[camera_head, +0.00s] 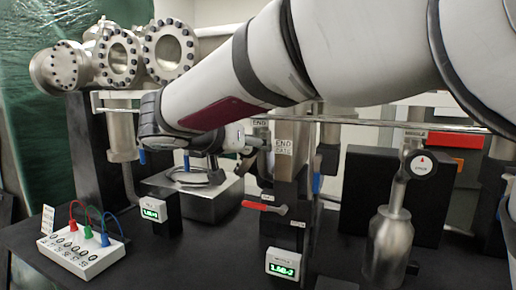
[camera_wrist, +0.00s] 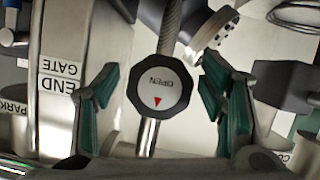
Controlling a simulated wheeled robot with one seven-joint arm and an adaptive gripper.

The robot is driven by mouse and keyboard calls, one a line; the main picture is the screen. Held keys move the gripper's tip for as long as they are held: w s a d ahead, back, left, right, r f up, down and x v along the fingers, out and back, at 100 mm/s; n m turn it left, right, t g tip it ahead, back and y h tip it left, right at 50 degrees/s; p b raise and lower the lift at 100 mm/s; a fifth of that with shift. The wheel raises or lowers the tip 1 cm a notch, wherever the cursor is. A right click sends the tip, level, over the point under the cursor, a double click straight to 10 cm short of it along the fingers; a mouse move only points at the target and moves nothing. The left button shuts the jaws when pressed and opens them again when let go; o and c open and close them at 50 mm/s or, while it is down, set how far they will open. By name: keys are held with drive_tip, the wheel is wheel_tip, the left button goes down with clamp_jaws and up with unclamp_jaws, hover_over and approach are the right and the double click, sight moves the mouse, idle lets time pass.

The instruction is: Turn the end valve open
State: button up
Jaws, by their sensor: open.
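The end valve's round knob (camera_wrist: 159,92), with a dark rim, a pale face, the word OPEN upside down and a red arrow, shows in the wrist view. It sits on a thin metal stem, near an END GATE label (camera_wrist: 60,88). My gripper (camera_wrist: 157,80) is open, with green-padded fingers on the left and right of the knob and visible gaps on both sides. In the head view my gripper (camera_head: 248,145) is left of the END GATE label (camera_head: 283,147); the arm and gripper hide the end knob there.
A similar knob (camera_head: 421,166) stands at right under a MIDDLE label. A red-handled lever (camera_head: 264,207) and green-lit displays (camera_head: 283,268) are below the gate. A socket box (camera_head: 82,250) with coloured cables is front left. Flanged metal chambers (camera_head: 120,58) fill the back left.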

drive_tip(key=c, duration=1.2)
drive_tip(key=shift+o, duration=0.2)
